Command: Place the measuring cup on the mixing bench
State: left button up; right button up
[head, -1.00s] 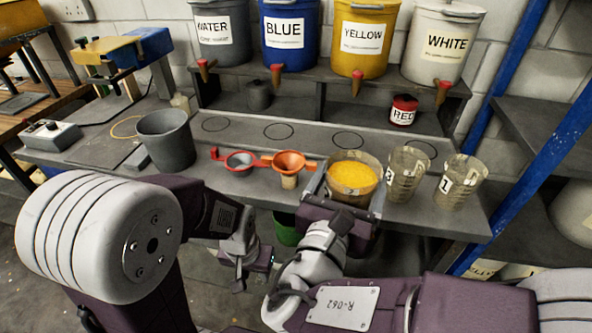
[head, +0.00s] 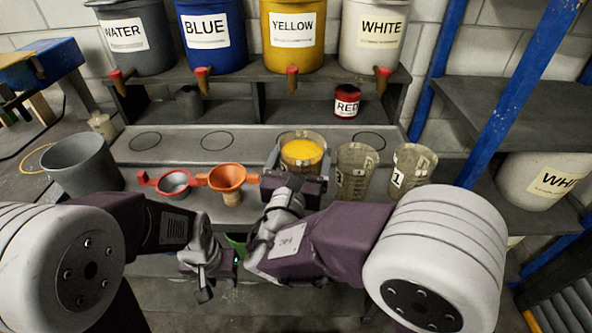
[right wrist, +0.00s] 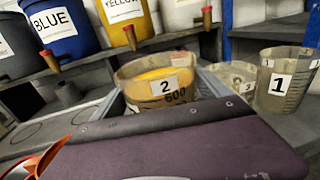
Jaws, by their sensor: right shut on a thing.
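The measuring cup (head: 302,138), clear and marked 2, holds yellow paint. My right gripper (head: 300,163) is shut around its sides, and the cup is upright. The right wrist view shows the cup (right wrist: 168,92) close in front of the gripper. It is over the back part of the grey mixing bench (head: 255,140), where the row of drawn circles runs. I cannot tell whether its base touches the bench. My left gripper (head: 210,275) hangs low in front of the bench, apart from the cup; its jaws are unclear.
Cups 3 (head: 357,172) and 1 (head: 412,170) stand close to the right. An orange funnel (head: 228,178) and red-rimmed grey funnel (head: 174,184) are left, beside a grey bucket (head: 82,165). The shelf (head: 225,105) with paint buckets stands behind. Two circles (head: 217,140) at left are empty.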

aim_at(303, 149)
jog(key=w, duration=0.1)
jog(key=w+f, duration=0.1)
jog(key=w, duration=0.1)
jog(key=shift+f, duration=0.25)
notch_tip(303, 149, down, 4)
jog(key=shift+s+r+b, duration=0.15)
jog(key=shift+r+b, duration=0.1)
jog(key=shift+b, duration=0.35)
jog(key=shift+f, duration=0.25)
jog(key=shift+f, duration=0.1)
jog(key=o, duration=1.9)
jog(key=shift+f, duration=0.1)
